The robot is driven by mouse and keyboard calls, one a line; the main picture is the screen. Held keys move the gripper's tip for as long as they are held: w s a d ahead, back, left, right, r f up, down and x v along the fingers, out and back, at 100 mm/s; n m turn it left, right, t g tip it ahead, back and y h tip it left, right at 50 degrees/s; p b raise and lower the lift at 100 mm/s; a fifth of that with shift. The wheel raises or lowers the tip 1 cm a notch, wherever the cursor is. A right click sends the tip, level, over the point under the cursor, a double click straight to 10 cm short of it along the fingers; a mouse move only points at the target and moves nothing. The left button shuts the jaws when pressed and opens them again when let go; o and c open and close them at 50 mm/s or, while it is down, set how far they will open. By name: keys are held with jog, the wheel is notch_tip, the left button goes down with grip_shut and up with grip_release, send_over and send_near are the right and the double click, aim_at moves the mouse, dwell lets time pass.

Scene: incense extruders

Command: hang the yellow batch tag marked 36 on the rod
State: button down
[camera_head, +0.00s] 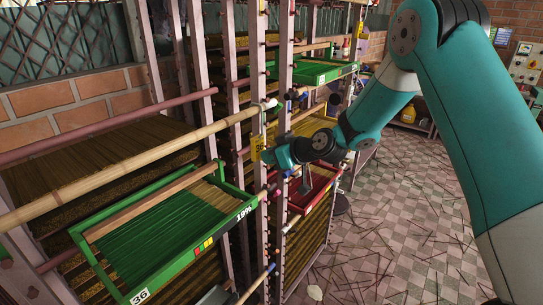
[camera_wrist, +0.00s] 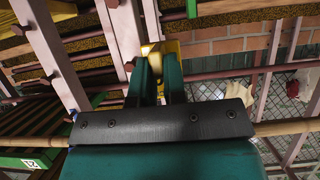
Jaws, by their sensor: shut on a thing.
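My gripper (camera_head: 267,154) is shut on a small yellow tag (camera_head: 257,148), beside an upright pink-grey rack post. In the wrist view the tag (camera_wrist: 166,49) shows between and just beyond my two green fingers; its marking is not readable. A pale bamboo rod (camera_head: 120,166) runs from the lower left to the posts, its end slightly above the tag. The tag looks apart from this rod, though the exact gap cannot be told. A green tray (camera_head: 160,208) at lower left carries a white card marked 36 (camera_head: 140,296) and a 19% label.
Rack posts (camera_head: 284,140) and dark red rails (camera_head: 100,127) stand close around my gripper. Another green tray (camera_head: 318,72) is behind, and a red tray (camera_head: 312,190) is below right. The tiled floor (camera_head: 400,200) at right is open, with scattered sticks.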

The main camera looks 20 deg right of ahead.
jog(key=c, duration=0.8)
grip_release()
jog(key=s+d+b, duration=0.1)
jog(key=s, duration=0.1)
jog(key=s+d+b, duration=0.2)
jog(key=s, duration=0.1)
jog(key=s+d+b, duration=0.1)
jog(key=s+d, duration=0.1)
jog(key=shift+s+d+b, duration=0.15)
jog(key=shift+b, duration=0.25)
dwell(0.6)
